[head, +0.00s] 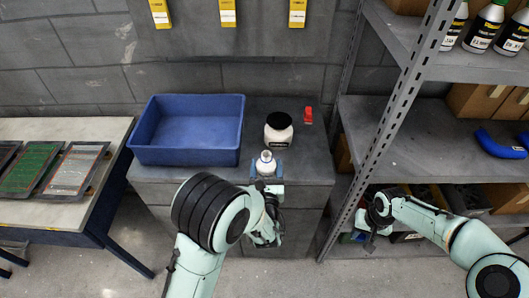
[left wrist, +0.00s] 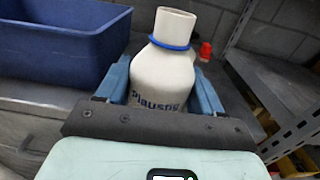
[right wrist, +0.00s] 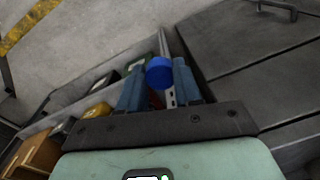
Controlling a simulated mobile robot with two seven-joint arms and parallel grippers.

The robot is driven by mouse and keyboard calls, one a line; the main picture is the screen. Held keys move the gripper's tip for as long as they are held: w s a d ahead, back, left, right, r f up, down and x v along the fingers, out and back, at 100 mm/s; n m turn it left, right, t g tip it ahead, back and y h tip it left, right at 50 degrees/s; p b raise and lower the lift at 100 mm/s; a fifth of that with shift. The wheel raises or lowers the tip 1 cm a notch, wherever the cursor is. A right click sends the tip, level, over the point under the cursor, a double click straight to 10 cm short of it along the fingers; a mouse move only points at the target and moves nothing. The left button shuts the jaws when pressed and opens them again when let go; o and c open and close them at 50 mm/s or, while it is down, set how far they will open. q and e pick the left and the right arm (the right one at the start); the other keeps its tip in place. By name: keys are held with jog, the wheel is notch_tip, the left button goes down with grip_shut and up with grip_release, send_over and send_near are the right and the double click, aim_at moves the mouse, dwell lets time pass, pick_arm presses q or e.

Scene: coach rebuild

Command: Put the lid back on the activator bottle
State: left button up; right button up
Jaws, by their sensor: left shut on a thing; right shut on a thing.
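The white activator bottle (head: 266,164) stands upright at the front of the grey cabinet top, its neck open and a blue ring below the mouth. It fills the middle of the left wrist view (left wrist: 161,82), with dark lettering on its side. My left gripper (head: 265,171) is shut on the bottle's body, one blue finger on each side. A round blue lid (right wrist: 159,72) is between the fingertips of my right gripper (right wrist: 158,84), which is shut on it. In the head view my right gripper (head: 370,222) is low beside the shelf rack, away from the bottle; the lid is not clear there.
A blue bin (head: 190,154) stands left of the bottle. A white jar with a black lid (head: 278,130) is behind it, and a small red object (head: 308,115) is farther back. The metal shelf rack (head: 385,120) rises between the cabinet and my right arm.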

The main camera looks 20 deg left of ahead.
pick_arm(q)
jog(key=w+d+r, duration=0.1)
jog(key=w+d, duration=0.2)
jog(key=d, duration=1.2)
jog(key=shift+w+r, duration=0.15)
jog(key=shift+r, duration=0.2)
